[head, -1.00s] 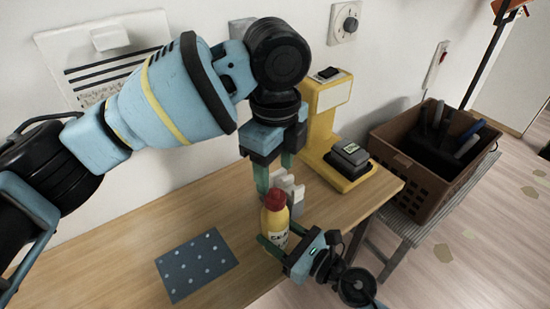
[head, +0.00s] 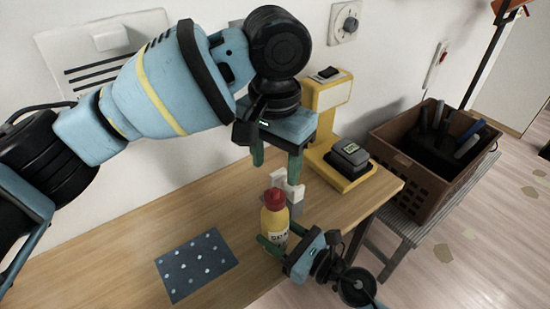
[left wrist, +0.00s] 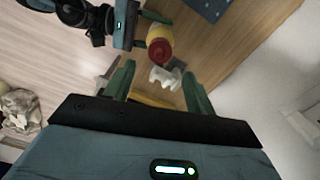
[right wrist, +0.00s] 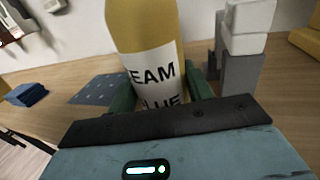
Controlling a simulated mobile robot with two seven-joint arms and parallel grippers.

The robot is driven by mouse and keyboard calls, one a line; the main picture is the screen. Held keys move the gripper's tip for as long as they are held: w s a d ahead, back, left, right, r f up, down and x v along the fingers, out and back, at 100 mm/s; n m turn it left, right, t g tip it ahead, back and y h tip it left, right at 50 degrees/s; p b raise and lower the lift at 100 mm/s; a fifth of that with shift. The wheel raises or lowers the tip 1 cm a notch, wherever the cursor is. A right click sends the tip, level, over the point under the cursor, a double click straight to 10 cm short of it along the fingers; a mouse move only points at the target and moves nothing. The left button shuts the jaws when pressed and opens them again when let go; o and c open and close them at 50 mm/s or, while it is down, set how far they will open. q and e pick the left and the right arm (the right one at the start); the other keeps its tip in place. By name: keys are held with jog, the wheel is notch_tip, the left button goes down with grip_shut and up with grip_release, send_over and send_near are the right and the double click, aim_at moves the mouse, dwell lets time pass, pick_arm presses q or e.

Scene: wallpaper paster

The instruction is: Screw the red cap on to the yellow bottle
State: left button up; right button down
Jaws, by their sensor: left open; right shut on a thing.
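The yellow bottle (head: 274,222) stands upright near the table's front edge, with a white label. The red cap (head: 274,196) sits on its top; how tightly cannot be told. The cap also shows from above in the left wrist view (left wrist: 160,50). My right gripper (head: 287,243) is shut on the bottle's lower body. In the right wrist view the bottle (right wrist: 145,35) stands between its fingers, its top out of frame. My left gripper (head: 277,172) is open and empty, above and slightly behind the cap. In the left wrist view the cap lies beyond the open fingertips (left wrist: 158,80), not between them.
Grey and white blocks (head: 292,200) stand just behind the bottle. A yellow stand with a dark device (head: 348,158) is at the table's right end. A dotted dark mat (head: 197,265) lies left of the bottle. A brown crate (head: 410,180) stands right of the table.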

aim_at(275, 190)
pick_arm(q)
jog(key=shift+n, duration=0.6)
jog(key=shift+f, duration=4)
jog(key=c, duration=1)
jog(key=m, duration=0.3)
jog(key=shift+m, duration=0.3)
jog(key=m, duration=0.5)
jog(key=o, duration=1.1)
